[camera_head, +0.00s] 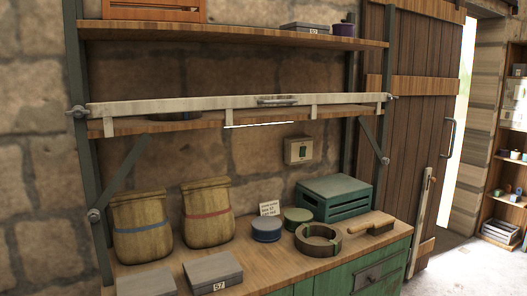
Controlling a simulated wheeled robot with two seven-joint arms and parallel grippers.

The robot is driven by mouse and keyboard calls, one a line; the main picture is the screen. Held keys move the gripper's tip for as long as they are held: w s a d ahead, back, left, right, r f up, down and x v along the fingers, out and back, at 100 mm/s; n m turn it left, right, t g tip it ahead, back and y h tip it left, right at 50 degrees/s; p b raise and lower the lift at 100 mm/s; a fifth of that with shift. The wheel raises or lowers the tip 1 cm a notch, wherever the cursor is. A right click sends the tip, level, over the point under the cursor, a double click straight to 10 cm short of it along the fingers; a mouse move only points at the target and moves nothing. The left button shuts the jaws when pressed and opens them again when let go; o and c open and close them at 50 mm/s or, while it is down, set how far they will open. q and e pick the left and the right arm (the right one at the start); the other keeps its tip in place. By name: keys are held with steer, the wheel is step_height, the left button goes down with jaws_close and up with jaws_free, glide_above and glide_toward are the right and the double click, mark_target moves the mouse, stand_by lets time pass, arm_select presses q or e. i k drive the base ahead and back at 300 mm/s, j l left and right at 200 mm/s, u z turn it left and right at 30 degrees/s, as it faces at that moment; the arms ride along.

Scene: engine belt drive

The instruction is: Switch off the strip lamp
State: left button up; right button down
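The strip lamp (259,125) is a thin bright white line under the lower shelf, and it looks lit. A small pale box with a dark green middle, which looks like a wall switch (298,150), is on the stone wall below the shelf, right of the lamp. Its switch position is too small to tell. Neither of my grippers is in view.
The wooden workbench (255,268) holds two sacks (141,240), grey boxes (213,272), round tins (266,230), a dark ring (317,240), a brush (371,222) and a green crate (334,198). A pale bar (200,104) runs along the lower shelf. A plank door (412,130) stands right.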

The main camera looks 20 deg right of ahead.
mark_target(302, 149)
steer(key=l+u, duration=0.15)
steer(key=l, duration=0.25)
steer(key=k+l+u, duration=0.15)
steer(key=l, duration=0.25)
steer(key=l+u, duration=0.15)
steer(key=l, duration=0.3)
steer(key=k+l+u, duration=0.15)
steer(key=l, duration=0.2)
steer(key=k+l+u, duration=0.1)
steer(key=l, duration=0.3)
steer(key=k+l, duration=0.1)
steer(key=l, duration=0.25)
steer(key=k+l, duration=0.15)
steer(key=l, duration=0.2)
